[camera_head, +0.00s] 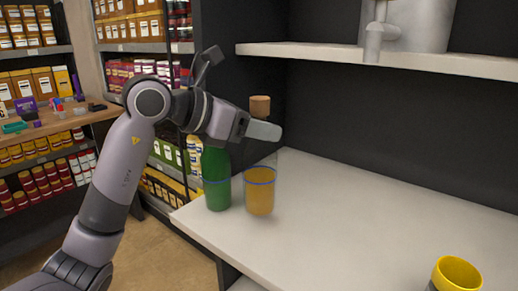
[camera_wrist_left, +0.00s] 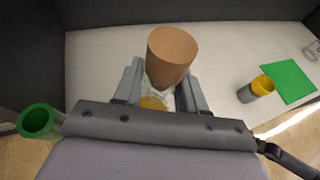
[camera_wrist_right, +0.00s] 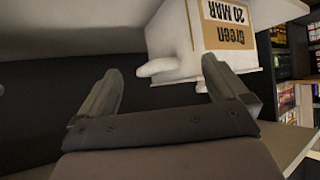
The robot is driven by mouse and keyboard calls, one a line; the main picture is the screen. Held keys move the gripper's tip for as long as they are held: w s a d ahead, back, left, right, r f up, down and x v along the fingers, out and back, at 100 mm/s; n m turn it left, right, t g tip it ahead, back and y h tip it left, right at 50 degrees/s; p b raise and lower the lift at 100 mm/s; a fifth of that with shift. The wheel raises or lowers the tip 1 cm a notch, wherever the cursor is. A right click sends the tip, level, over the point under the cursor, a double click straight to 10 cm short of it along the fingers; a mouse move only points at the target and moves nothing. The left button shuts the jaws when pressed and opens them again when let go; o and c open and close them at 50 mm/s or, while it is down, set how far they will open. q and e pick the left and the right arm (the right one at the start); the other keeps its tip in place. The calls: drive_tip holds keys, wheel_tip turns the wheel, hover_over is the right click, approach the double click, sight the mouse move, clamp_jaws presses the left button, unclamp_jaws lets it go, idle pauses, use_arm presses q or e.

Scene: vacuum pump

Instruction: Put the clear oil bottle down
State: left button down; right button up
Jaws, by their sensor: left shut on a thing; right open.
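The clear oil bottle (camera_head: 260,196) holds amber oil below a blue ring and has a brown cork (camera_head: 260,106). It is upright over the left end of the white counter (camera_head: 370,220). I cannot tell whether its base touches the counter. My left gripper (camera_head: 262,131) is shut on its neck, just below the cork. In the left wrist view the cork (camera_wrist_left: 172,55) shows between the fingers (camera_wrist_left: 158,90), with amber oil beneath. My right gripper (camera_wrist_right: 168,92) is open and empty, seen only in the right wrist view.
A green bottle (camera_head: 216,178) stands just left of the oil bottle. A yellow-rimmed cup (camera_head: 456,274) is at the front right, with a green square (camera_wrist_left: 287,82) beside it. A shelf (camera_head: 400,61) hangs above. The middle of the counter is clear. A labelled white container (camera_wrist_right: 205,38) is near my right gripper.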

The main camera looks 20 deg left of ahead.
sight(248, 146)
use_arm(q)
drive_tip(key=shift+f, duration=2.05)
drive_tip(key=c, duration=1.1)
unclamp_jaws()
drive_tip(key=shift+f, duration=0.15)
drive_tip(key=o, duration=0.5)
drive_tip(key=shift+c, duration=0.2)
drive_tip(key=shift+r, duration=0.2)
drive_tip(key=b+v, duration=0.1)
drive_tip(key=v, duration=1.1)
drive_tip(key=shift+b, duration=0.3)
